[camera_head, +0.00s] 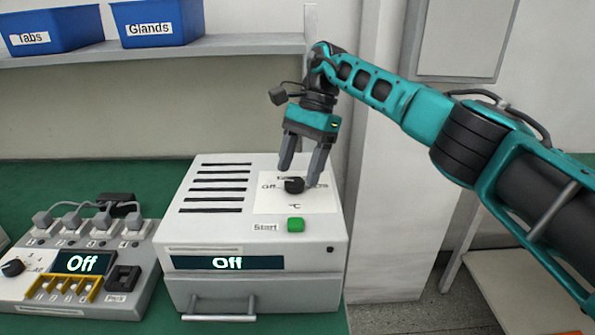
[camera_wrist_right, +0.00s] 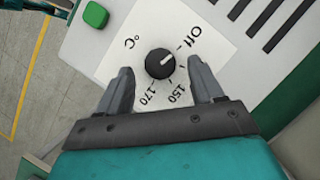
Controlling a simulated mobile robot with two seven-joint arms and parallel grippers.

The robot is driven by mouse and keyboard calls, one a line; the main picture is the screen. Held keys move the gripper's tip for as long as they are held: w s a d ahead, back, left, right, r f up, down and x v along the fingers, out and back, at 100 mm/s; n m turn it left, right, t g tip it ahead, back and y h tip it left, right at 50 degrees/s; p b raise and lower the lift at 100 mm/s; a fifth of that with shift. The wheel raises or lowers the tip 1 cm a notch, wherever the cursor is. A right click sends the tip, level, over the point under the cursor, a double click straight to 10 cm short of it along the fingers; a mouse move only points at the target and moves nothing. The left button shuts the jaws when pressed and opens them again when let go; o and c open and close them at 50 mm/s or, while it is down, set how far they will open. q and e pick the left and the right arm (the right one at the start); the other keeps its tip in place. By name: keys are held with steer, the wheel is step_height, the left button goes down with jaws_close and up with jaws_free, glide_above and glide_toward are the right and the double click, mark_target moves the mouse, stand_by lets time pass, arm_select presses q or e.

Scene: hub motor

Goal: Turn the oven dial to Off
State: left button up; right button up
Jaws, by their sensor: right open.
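The oven (camera_head: 258,225) is a white box with a slotted top and a front display (camera_head: 225,263) that reads "Off". Its black dial (camera_head: 294,185) is on a white label on top. In the right wrist view the dial (camera_wrist_right: 160,64) has a white pointer line aimed up and right, toward the tick by the "Off" mark (camera_wrist_right: 195,30); "150" and "170" are on its near side. My right gripper (camera_head: 299,172) is open, pointing down just above the dial. Its fingers appear on either side of the dial, with a visible gap. My left gripper is not in view.
A green start button (camera_head: 295,225) is in front of the dial. A second device (camera_head: 85,285) with plugs, its own knob and an "Off" display stands to the left. Blue bins (camera_head: 158,22) sit on a shelf (camera_head: 200,46) behind. The green bench (camera_head: 160,178) shows between.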

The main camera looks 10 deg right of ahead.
steer(key=v, duration=0.4)
steer(key=shift+r+p, duration=0.15)
steer(key=shift+p, duration=0.2)
steer(key=shift+v, duration=0.75)
